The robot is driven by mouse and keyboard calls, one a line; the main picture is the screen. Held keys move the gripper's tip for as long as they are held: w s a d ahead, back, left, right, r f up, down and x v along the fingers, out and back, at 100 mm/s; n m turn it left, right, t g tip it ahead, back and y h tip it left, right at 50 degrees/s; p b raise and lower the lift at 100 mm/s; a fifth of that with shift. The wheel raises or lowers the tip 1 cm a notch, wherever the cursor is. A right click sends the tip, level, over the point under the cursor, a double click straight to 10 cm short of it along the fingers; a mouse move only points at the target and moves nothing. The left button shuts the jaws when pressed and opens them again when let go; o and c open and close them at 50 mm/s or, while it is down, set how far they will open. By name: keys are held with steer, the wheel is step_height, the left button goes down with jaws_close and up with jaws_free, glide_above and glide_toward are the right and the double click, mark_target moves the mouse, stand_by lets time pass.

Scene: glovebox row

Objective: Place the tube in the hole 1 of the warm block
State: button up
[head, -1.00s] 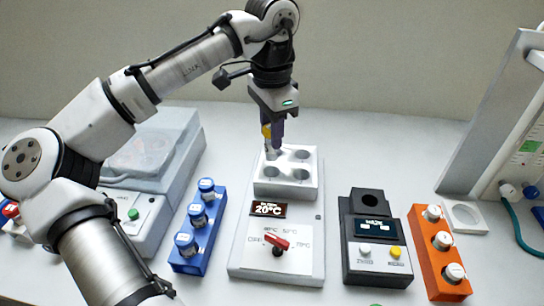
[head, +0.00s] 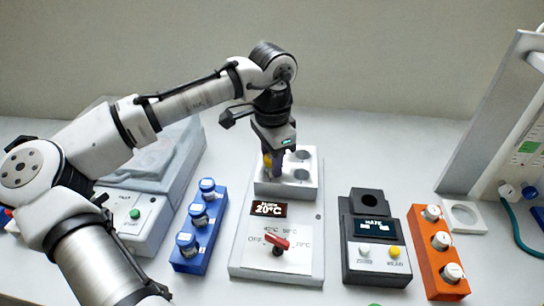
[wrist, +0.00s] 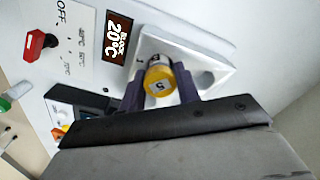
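The tube (wrist: 158,82) has a yellow cap marked 5. It stands between the two dark fingers of my gripper (wrist: 160,90) in the wrist view, and the fingers appear shut on it. In the head view my gripper (head: 277,160) points down at the left holes of the warm block (head: 288,187), a white block with several round holes. A bit of the yellow cap shows beside the fingers. The tube's lower end is hidden, so I cannot tell how deep it sits in a hole. A mark like a 1 shows beside it in the wrist view.
The block's base has a 20°C display (head: 269,209) and a red knob (head: 277,243). A blue rack (head: 190,258) with blue-capped tubes stands left. A black device (head: 375,260) and an orange rack (head: 447,285) with white-capped tubes stand right.

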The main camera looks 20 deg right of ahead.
steer(key=o, duration=0.3)
steer(key=shift+o, duration=0.2)
step_height(320, 180, up, 12)
steer(key=b, duration=0.1)
steer(key=shift+r, duration=0.2)
